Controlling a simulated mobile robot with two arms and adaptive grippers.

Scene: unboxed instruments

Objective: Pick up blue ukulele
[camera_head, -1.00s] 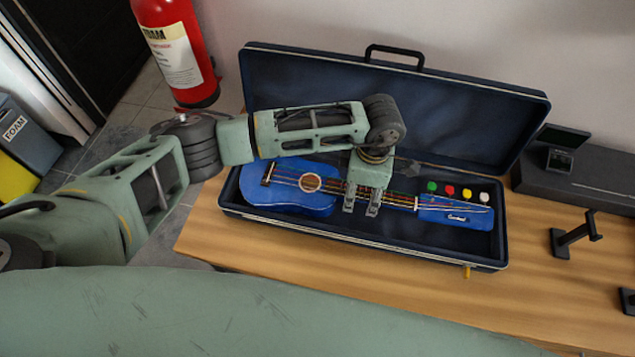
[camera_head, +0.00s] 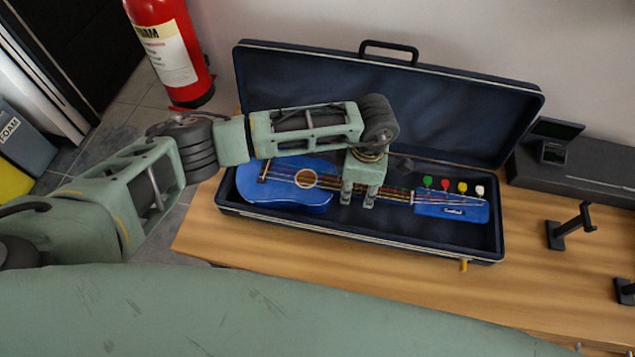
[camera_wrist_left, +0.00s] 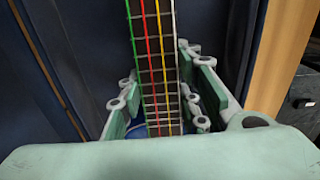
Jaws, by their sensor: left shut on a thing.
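The blue ukulele (camera_head: 285,191) lies in the open dark blue case (camera_head: 345,231), its body to the left and its headstock with green, red, yellow and white pegs to the right. My left gripper (camera_head: 358,198) reaches down over the neck, between body and headstock. It is shut on the neck. In the left wrist view the fretted neck (camera_wrist_left: 155,70) with coloured strings runs between the two fingers. The gripper hides part of the neck in the head view. I cannot see any clear lift off the case floor. My right gripper is not in view.
The case stands on a wooden table (camera_head: 400,290), its lid (camera_head: 430,105) raised against the wall. A dark long box (camera_head: 580,172) and a small black stand (camera_head: 570,228) are to the right. A red fire extinguisher (camera_head: 172,55) stands at the upper left. The table front is clear.

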